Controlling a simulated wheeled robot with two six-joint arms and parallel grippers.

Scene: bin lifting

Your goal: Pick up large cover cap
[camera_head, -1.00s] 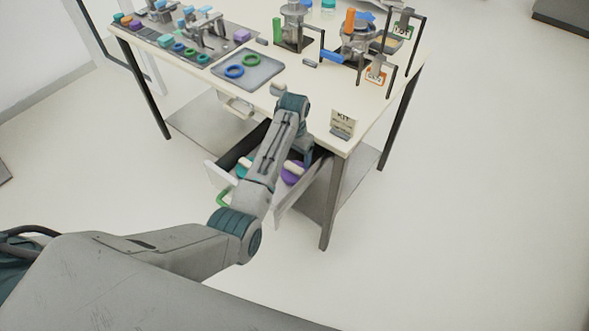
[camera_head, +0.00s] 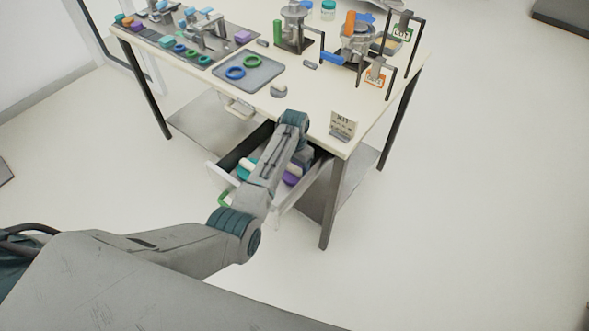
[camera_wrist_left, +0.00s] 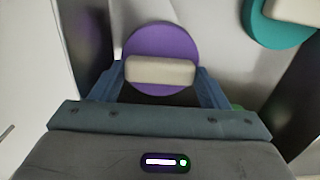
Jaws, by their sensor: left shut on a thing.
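A purple round cap (camera_wrist_left: 160,50) with a pale bar handle shows in the left wrist view, inside the open drawer. My left gripper (camera_wrist_left: 160,72) is shut on the cap's pale handle, with one blue finger at each end. In the head view the purple cap (camera_head: 292,178) is partly hidden behind my arm. A teal cap (camera_wrist_left: 278,22) with a similar pale handle lies to the right in the wrist view. It also shows in the head view (camera_head: 243,172) at the drawer's left side. My right gripper is not in view.
The open drawer (camera_head: 283,205) hangs under the table (camera_head: 310,108), its walls close around my gripper. On the table are a grey tray (camera_head: 262,74) with blue and green rings, a KIT sign (camera_head: 343,123) and several fixtures. The floor to the right is clear.

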